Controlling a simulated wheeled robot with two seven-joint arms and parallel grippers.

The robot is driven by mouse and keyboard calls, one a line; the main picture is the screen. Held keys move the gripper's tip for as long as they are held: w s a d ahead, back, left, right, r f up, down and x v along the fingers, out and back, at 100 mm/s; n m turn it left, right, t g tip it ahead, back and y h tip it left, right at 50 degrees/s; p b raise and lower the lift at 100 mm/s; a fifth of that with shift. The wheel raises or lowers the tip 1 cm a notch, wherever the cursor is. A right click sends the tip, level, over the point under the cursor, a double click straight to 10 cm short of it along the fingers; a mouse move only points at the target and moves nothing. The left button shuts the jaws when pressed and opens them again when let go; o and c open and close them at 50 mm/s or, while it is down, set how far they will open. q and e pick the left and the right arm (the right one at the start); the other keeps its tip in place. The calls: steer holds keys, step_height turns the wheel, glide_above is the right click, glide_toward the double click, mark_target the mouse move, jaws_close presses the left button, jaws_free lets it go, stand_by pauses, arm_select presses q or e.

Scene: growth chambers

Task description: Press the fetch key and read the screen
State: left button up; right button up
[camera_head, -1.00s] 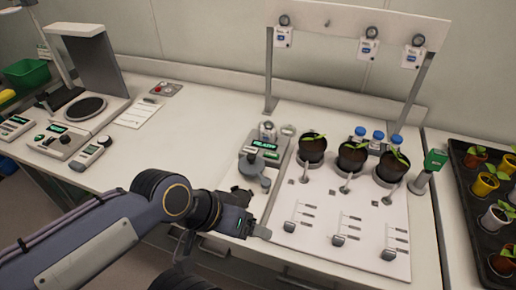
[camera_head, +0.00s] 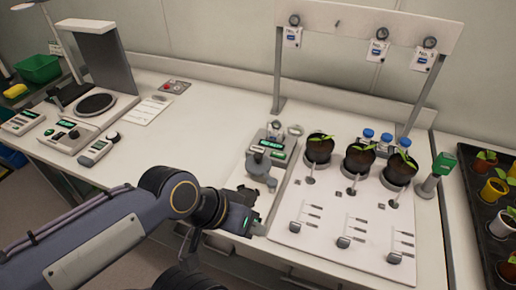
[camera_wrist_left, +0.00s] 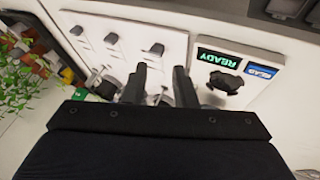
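A grey device (camera_head: 266,163) stands at the left end of the white plant panel in the head view. Its small screen (camera_head: 271,143) is lit green; in the wrist view the screen (camera_wrist_left: 218,58) reads READY, upside down. A dark round knob or key (camera_wrist_left: 224,82) lies beside it, next to a blue label (camera_wrist_left: 262,71). I cannot tell which part is the fetch key. My left gripper (camera_head: 258,228) is just in front of the device, apart from the screen. In the wrist view its two dark fingers (camera_wrist_left: 161,72) are parted with nothing between them. My right gripper is not in view.
The white panel (camera_head: 325,225) carries three potted plants and several small sliders. A tagged rack (camera_head: 355,35) rises behind. A balance with a dark plate (camera_head: 96,104) and handheld units stand left. A dark plant tray (camera_head: 480,210) is right.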

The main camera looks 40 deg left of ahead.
arm_select(q)
jaws_close()
stand_by(1.2)
